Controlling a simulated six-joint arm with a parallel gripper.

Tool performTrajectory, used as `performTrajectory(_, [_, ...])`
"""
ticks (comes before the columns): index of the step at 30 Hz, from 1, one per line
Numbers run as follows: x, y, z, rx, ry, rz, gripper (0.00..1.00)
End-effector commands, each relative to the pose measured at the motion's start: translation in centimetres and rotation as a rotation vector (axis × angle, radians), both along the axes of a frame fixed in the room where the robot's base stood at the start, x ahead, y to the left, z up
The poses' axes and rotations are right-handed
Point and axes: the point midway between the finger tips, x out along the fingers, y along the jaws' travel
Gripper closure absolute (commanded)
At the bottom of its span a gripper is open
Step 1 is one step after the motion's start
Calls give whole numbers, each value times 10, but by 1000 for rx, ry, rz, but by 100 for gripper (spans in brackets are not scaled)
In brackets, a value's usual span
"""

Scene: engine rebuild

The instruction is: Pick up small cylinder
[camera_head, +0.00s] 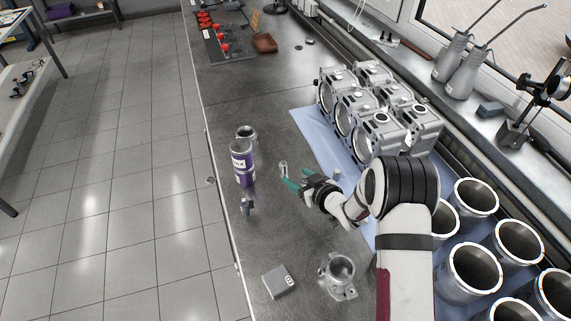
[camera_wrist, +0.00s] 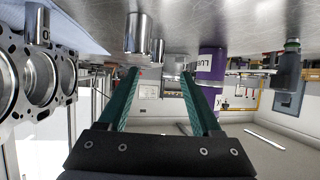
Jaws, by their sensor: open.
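A small shiny metal cylinder (camera_head: 283,168) stands upright on the grey workbench, just beyond my fingertips. In the wrist view, which is upside down, a metal cylinder (camera_wrist: 138,33) shows near the left finger, and a narrower one (camera_wrist: 157,50) shows behind it; I cannot tell for certain which is the same small cylinder. My gripper (camera_head: 289,184) has teal fingers that are spread apart, with nothing between them. Its fingers also show in the wrist view (camera_wrist: 160,75), apart from the cylinders.
A purple labelled can (camera_head: 243,163) stands left of my gripper, with a metal cup (camera_head: 247,133) behind it. Engine blocks (camera_head: 375,115) sit on a blue cloth (camera_head: 312,124). Large cylinder liners (camera_head: 475,270) stand at right. A grey box (camera_head: 279,281) lies in front.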

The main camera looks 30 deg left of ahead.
Motion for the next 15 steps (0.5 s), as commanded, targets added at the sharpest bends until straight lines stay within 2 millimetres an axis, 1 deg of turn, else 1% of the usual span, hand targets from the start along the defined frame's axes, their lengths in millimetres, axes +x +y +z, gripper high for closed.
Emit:
performTrajectory(1, [4,9,-5,0,0,2,34])
performTrajectory(3, [11,17,-10,0,0,0,34])
performTrajectory(8, [20,29,-18,-1,1,0,34])
performTrajectory(12, [36,47,-33,-1,0,-1,34])
performTrajectory(15, [43,58,-39,-2,0,-2,34])
